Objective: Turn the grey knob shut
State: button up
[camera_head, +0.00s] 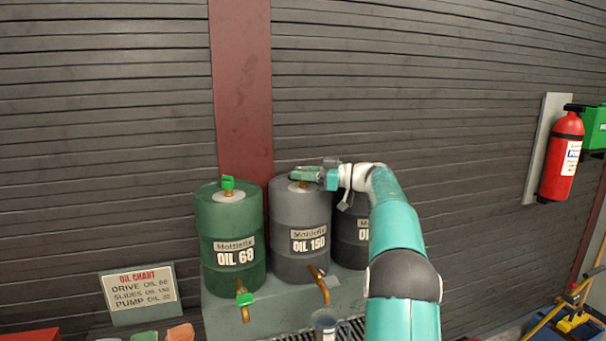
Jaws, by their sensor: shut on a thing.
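The grey drum (290,245), marked OIL 150, stands in the middle of the row. My gripper (304,175) is over its top, where the green drum beside it has a green knob. My gripper is shut on the grey knob on top of the drum, which it mostly hides; a bit of the brass stem shows just below. I cannot tell how far the knob is turned. A brass tap (322,288) with a grey handle (332,282) sticks out low on the drum's front.
A green drum (218,218), marked OIL 68, stands to the left, with a green top knob (228,182). A dark drum (350,250) is to the right, partly behind my arm. A jug (326,325) is below the tap. An oil chart (140,294) and fire extinguisher (562,155) flank the scene.

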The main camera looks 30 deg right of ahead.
jog(key=shift+d, duration=0.1)
jog(key=o, duration=0.9)
jog(key=v, duration=1.3)
jog(key=shift+s+d, duration=0.25)
jog(key=shift+s+d, duration=0.1)
